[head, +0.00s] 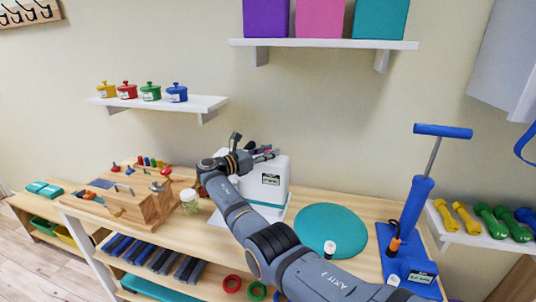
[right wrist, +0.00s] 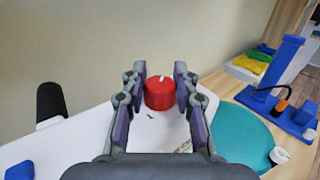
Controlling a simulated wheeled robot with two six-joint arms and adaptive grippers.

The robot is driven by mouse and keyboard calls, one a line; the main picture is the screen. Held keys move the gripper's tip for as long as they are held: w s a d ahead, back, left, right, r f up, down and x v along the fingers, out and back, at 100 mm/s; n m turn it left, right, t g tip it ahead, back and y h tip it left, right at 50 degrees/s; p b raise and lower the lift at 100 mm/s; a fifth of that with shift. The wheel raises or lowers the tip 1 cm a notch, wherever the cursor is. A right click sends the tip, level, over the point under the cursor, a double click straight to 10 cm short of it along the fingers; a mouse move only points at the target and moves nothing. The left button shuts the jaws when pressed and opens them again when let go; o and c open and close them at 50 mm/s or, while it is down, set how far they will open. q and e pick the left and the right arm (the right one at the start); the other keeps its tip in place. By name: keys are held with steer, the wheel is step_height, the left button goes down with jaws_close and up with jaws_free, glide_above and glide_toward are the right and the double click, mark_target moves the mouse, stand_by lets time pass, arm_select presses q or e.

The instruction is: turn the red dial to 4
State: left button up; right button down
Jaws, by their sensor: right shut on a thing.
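The red dial (right wrist: 159,94) sits on the white top of a box (right wrist: 82,136) in the right wrist view, with a pale pointer mark at its far upper edge. A small dark mark shows on the white face near it; I cannot read any numbers. My right gripper (right wrist: 160,80) has its two fingers on either side of the dial and is shut on it. In the head view the white box (head: 270,181) stands on the bench, my right gripper (head: 262,156) is over its top, and the dial is hidden. My left gripper is not in view.
A round teal disc (head: 331,230) lies right of the box, with a small white-capped bottle (head: 330,249) at its front edge. A blue pump-like device (head: 408,240) stands further right. A wooden peg block (head: 127,206) and a glass jar (head: 189,201) are left.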

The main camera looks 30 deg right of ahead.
steer(key=c, duration=1)
jaws_free()
steer(key=shift+d, duration=0.1)
steer(key=a, duration=1.2)
steer(key=shift+s, duration=0.35)
